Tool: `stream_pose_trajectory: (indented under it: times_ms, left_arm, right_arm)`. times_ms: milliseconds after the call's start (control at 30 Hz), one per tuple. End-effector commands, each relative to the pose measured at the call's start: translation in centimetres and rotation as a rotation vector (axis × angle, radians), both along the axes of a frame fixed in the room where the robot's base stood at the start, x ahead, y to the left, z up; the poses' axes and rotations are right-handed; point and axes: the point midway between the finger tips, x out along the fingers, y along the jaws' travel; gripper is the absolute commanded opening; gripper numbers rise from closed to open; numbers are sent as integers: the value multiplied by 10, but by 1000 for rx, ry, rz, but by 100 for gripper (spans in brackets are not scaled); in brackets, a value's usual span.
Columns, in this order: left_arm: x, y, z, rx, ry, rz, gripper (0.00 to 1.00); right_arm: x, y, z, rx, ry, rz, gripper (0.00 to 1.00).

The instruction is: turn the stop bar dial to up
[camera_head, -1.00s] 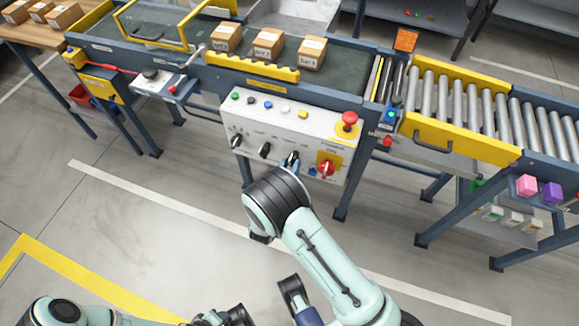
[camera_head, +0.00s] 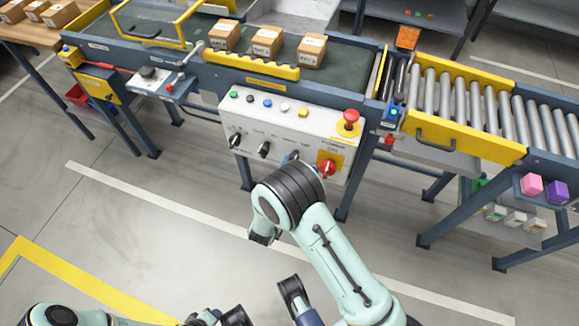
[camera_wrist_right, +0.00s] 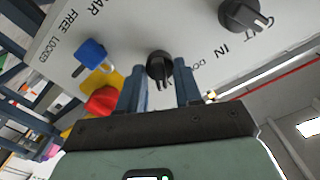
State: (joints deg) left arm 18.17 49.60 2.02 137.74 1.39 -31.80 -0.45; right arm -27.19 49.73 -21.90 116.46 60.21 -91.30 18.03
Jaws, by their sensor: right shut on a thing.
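The stop bar dial is a black knob (camera_wrist_right: 160,66) on the white control panel (camera_head: 262,118). It sits in the middle of the right wrist view, with part of a label starting "DO" beside it. My right gripper (camera_wrist_right: 160,88) has its two blue-grey fingers on either side of the knob's grip and is shut on it. In the head view, the dial (camera_head: 293,155) is partly behind my right wrist, which hides the fingers. Dark parts of my left arm show at the bottom edge of the head view; its jaws cannot be made out clearly.
A blue switch (camera_wrist_right: 90,52) and a red knob (camera_wrist_right: 101,101) lie close to my right fingers. Another black dial (camera_wrist_right: 240,14) is on the other side. A red emergency button (camera_head: 351,117) stands out from the panel. The conveyor with boxes (camera_head: 267,43) is above; floor below is clear.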

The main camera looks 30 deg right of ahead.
Motion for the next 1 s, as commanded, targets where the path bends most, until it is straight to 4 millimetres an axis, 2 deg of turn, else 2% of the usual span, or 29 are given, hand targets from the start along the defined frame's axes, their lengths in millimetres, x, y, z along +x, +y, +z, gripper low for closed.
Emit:
stream_pose_trajectory:
  times_ms: [667, 700, 1000]
  left_arm:
    - [3, 2, -2, 4, -8, 4, 43]
    - [3, 2, -2, 4, -8, 4, 43]
    - [3, 1, -2, 3, -8, 3, 43]
  right_arm:
    - [-1, 1, -2, 44, -43, 2, 4]
    - [-1, 1, -2, 43, -42, 2, 39]
    - [-1, 2, -1, 42, -45, 1, 39]
